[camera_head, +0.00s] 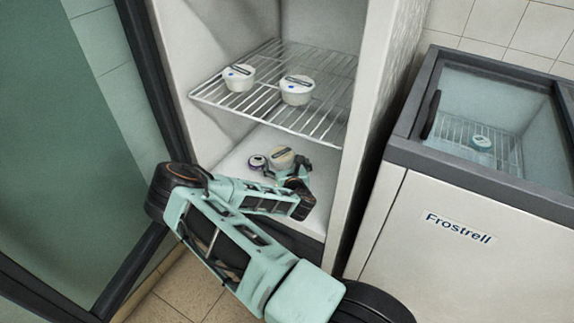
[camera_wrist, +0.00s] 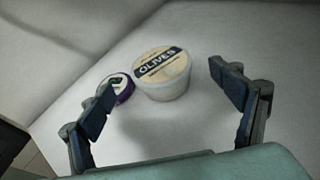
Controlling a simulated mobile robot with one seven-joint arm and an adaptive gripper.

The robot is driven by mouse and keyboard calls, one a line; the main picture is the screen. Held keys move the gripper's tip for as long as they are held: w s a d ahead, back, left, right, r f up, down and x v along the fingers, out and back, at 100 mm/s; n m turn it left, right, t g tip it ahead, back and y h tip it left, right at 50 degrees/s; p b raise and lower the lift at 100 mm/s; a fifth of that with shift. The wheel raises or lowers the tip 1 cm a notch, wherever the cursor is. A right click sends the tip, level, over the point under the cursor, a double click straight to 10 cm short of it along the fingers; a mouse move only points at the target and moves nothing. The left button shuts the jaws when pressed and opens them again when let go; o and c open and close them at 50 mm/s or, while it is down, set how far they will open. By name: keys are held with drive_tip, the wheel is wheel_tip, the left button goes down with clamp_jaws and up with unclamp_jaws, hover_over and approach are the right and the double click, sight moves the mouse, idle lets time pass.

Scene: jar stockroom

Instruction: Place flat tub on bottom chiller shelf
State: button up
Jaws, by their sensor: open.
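A tub labelled OLIVES (camera_wrist: 163,75), with a cream lid and dark band, stands upright on the white bottom shelf (camera_wrist: 215,30) of the chiller. It also shows in the head view (camera_head: 281,157), partly hidden by my arm. A small flat tub with a purple side and pale lid (camera_wrist: 122,90) is just left of it, close to or touching it; it shows in the head view too (camera_head: 257,162). My gripper (camera_wrist: 165,92) is open, its fingers spread either side of the two tubs, holding nothing. The left finger partly covers the small tub.
A wire shelf (camera_head: 322,128) above my gripper carries two white tubs (camera_head: 238,77) (camera_head: 297,90). The chiller door (camera_head: 60,150) stands open at left. A Frostrell chest freezer (camera_head: 470,215) stands close on the right. Bare shelf lies right of the olives tub.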

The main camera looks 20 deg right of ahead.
drive_tip(key=p+v, duration=0.1)
drive_tip(key=v, duration=0.4)
drive_tip(key=shift+w, duration=0.1)
idle(0.3)
